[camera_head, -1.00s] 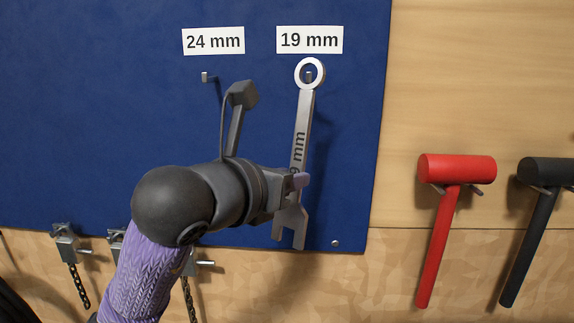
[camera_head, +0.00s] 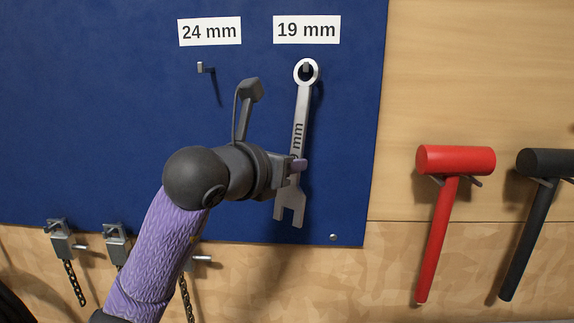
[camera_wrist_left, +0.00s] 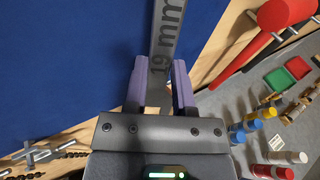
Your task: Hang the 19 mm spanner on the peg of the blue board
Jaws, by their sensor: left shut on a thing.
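The 19 mm spanner (camera_head: 301,115) hangs upright in front of the blue board (camera_head: 120,130), its ring end up and its open jaw end down. Its ring surrounds the peg (camera_head: 306,69) under the 19 mm label (camera_head: 306,30) in the head view; how far the ring sits along the peg I cannot tell. My left gripper (camera_head: 299,165) is shut on the lower shank. In the left wrist view the left fingers (camera_wrist_left: 160,85) flank the shank of the spanner (camera_wrist_left: 167,45), with its mark readable. My right gripper is not in view.
An empty peg (camera_head: 201,68) sits under the 24 mm label (camera_head: 210,31). A red mallet (camera_head: 455,160) and a black mallet (camera_head: 548,163) hang to the right. Clamps with chains (camera_head: 62,240) are below the board. Coloured containers (camera_wrist_left: 245,130) stand lower right in the wrist view.

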